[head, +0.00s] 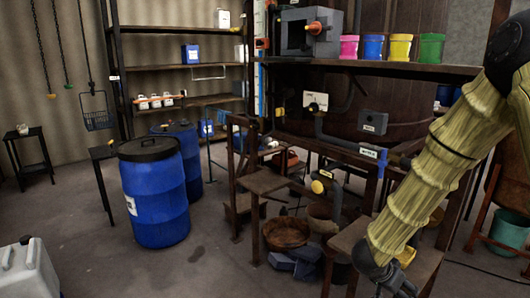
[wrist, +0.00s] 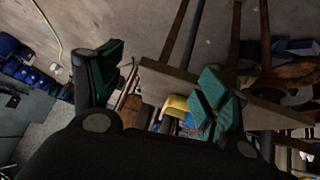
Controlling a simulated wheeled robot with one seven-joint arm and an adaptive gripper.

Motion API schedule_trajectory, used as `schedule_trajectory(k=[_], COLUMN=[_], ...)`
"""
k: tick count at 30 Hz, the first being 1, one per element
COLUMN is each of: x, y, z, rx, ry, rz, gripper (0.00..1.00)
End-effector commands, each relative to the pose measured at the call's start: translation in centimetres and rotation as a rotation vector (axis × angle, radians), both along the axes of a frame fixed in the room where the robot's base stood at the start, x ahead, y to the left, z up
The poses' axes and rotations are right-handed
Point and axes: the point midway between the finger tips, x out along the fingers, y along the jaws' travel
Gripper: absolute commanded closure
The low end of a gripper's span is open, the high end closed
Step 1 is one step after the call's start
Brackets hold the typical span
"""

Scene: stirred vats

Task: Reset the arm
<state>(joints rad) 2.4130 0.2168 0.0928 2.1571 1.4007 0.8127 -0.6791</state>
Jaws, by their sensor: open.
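My arm comes in at the right of the head view in a ribbed yellowish sleeve and reaches down to the lower right. In the wrist view my gripper (wrist: 158,92) is open, with its two green-padded fingers well apart and nothing between them touching both. In the head view its fingers are not clearly seen; the dark wrist end is beside a wooden stand (head: 352,238). A small yellow thing (wrist: 177,106) shows beyond the fingers in the wrist view, apart from them as far as I can tell.
Blue drums (head: 156,205) stand left of centre. A shelf (head: 375,69) carries pink, blue, yellow and green buckets. Brown tubs (head: 285,233) and grey-blue blocks (head: 296,262) lie low among the stands. A white canister (head: 24,272) is at lower left. Open floor (head: 95,255) lies left of the drums.

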Motion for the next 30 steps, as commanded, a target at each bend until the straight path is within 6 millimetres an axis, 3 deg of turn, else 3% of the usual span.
schedule_trajectory(k=[3,8,14,20,24,30], x=[-1.9,-4.8,-9.8,-16.4,-22.2,-30.1], y=[0.6,1.9,4.3,7.3,9.6,12.5], z=[-4.6,-10.1,-16.7,-22.5,-25.8,-28.6], rx=[-0.021,-0.019,0.032,0.131,0.227,0.369], ry=[0.046,0.102,0.185,0.284,0.363,0.470], rz=[0.105,0.249,0.428,0.595,0.699,0.814], gripper=[0.24,0.24,0.24,0.24,0.24,0.24])
